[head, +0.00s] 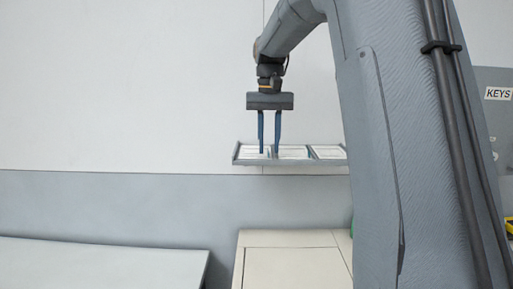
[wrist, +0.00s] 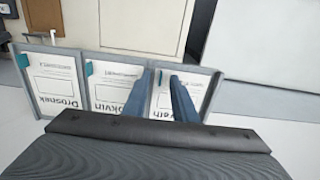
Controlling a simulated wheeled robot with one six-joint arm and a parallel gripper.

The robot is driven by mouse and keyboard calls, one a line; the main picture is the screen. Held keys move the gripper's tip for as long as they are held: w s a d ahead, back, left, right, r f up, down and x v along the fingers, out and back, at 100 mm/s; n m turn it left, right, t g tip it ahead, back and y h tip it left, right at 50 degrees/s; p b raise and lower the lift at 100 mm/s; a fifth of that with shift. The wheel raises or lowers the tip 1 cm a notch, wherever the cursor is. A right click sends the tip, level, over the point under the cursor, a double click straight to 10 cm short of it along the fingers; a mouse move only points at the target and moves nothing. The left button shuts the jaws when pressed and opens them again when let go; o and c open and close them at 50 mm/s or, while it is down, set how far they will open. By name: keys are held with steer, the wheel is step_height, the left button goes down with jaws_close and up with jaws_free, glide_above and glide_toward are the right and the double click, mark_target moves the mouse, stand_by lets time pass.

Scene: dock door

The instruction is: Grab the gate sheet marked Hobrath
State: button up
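A wall tray (head: 237,154) holds three sheets side by side. In the wrist view it shows as a grey-framed tray (wrist: 45,47) with upside-down labels. The right sheet (wrist: 163,104) there shows only "rath" of its name, the rest hidden by my finger, which fits Hobrath. The middle sheet (wrist: 112,87) reads "okvin", partly covered, and the left sheet (wrist: 57,88) reads "Drosnek". My gripper (head: 269,150) is open, pointing down at the left part of the tray. In the wrist view its blue fingers (wrist: 161,80) stand apart on either side of the "rath" lettering. Contact cannot be told.
A cream cabinet (head: 290,268) stands below the tray, and a pale grey surface (head: 90,262) lies at lower left. A grey board marked KEYS (head: 497,93) hangs at right, partly behind my arm. The wall left of the tray is clear.

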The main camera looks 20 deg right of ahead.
steer(key=shift+f, duration=0.45)
jaws_close()
steer(key=shift+a+r, duration=0.1)
steer(key=shift+r, duration=0.05)
